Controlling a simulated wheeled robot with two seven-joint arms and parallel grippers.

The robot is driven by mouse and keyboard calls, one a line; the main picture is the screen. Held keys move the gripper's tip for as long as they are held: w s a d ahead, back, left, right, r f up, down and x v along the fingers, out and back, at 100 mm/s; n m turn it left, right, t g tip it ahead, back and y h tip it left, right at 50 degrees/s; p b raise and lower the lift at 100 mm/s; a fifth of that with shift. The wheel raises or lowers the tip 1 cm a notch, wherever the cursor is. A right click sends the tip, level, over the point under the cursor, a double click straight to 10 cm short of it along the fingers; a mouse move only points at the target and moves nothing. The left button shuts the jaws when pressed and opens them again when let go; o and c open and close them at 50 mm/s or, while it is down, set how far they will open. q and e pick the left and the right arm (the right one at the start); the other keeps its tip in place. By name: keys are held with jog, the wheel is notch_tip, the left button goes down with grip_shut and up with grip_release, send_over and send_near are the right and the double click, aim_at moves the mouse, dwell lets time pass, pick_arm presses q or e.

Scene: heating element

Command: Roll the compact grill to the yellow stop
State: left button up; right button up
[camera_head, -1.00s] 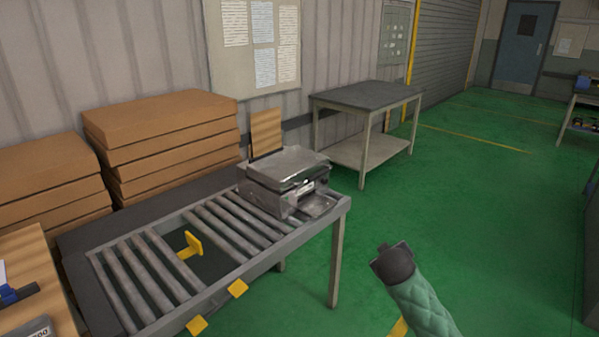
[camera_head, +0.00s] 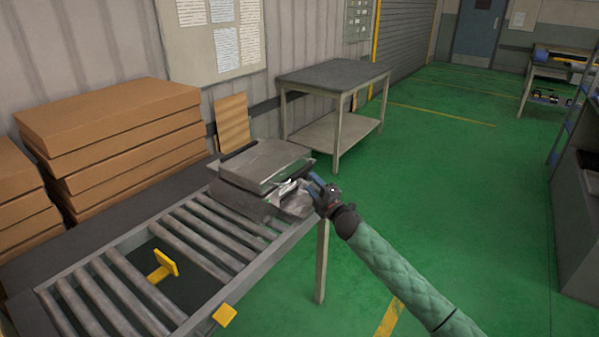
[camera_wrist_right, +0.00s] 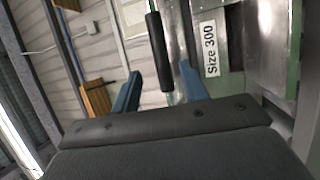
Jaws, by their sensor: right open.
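The compact grill (camera_head: 262,165), a grey metal box with a lid, sits at the far right end of the roller conveyor (camera_head: 205,318). The yellow stop (camera_head: 163,266) stands upright in the gap between the rollers, left of the grill. My right gripper (camera_head: 312,187) is at the grill's right front edge. In the right wrist view its blue fingers (camera_wrist_right: 160,88) are apart, with the grill's dark bar handle (camera_wrist_right: 157,50) showing between and beyond them. Whether they touch the grill I cannot tell. A "Size 300" label (camera_wrist_right: 210,50) shows on its metal face. My left gripper is out of view.
Stacked brown boxes (camera_head: 110,130) stand behind the conveyor at left. A grey-topped table (camera_head: 333,75) stands beyond the grill. A yellow tab (camera_head: 225,315) sits on the conveyor's front rail. Green floor (camera_head: 450,190) is open to the right.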

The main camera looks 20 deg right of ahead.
aim_at(304, 173)
jog(key=p+x, duration=0.1)
jog(key=x, duration=0.5)
jog(key=shift+w, duration=0.25)
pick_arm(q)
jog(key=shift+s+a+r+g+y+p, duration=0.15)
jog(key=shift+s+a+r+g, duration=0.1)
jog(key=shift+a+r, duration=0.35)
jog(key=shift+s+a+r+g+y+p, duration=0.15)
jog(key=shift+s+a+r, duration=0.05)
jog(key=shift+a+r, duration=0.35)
pick_arm(e)
jog(key=shift+w+a, duration=0.2)
jog(key=shift+w, duration=0.4)
jog(key=shift+c, duration=0.2)
grip_shut()
